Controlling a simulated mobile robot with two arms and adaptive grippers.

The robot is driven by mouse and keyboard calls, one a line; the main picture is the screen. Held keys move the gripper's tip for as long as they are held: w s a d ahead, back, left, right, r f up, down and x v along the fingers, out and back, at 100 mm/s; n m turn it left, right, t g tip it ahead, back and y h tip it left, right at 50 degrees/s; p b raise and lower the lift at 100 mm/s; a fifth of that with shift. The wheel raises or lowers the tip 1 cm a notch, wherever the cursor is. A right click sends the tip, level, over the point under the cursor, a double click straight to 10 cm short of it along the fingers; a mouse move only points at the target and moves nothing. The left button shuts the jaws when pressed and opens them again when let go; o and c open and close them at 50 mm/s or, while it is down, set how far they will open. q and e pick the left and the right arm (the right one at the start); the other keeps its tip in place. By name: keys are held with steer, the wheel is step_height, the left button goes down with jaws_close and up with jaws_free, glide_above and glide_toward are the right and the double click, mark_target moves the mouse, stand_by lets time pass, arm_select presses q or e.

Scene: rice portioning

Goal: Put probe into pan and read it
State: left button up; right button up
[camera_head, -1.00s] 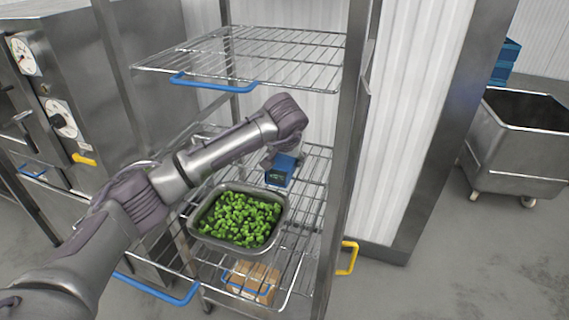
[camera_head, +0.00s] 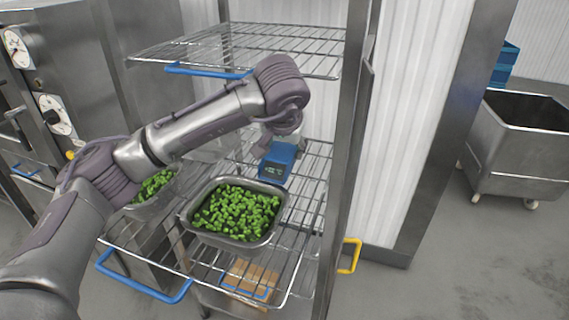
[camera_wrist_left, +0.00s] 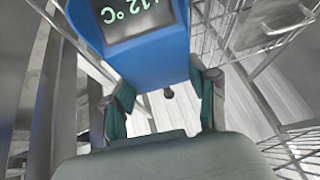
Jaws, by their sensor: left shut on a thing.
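The probe is a blue box-shaped device (camera_head: 277,161) with a dark display, held under my left wrist behind the pan in the head view. My left gripper (camera_wrist_left: 167,95) is shut on the probe (camera_wrist_left: 150,62), with a finger on each side. The display reads "12 °C" in the wrist view; its edge is cut off. A metal pan (camera_head: 213,238) full of green vegetables (camera_head: 238,212) sits on the wire shelf, in front of the probe. Whether any probe tip touches the food is not visible. My right gripper is not in view.
A second pan of green vegetables (camera_head: 152,187) is partly hidden behind my left arm. An upper wire shelf (camera_head: 250,45) is above, and a rack post (camera_head: 350,150) stands right. A cardboard box (camera_head: 250,280) is below. A steel cart (camera_head: 520,150) stands far right.

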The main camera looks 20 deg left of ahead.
mark_target(285, 148)
arm_select(q)
step_height(285, 148, up, 8)
steer(key=shift+f+b, duration=0.2)
steer(key=shift+b, duration=0.15)
step_height(285, 148, up, 7)
steer(key=p, duration=0.5)
steer(key=shift+p, duration=0.35)
steer(key=shift+s+f, duration=0.1)
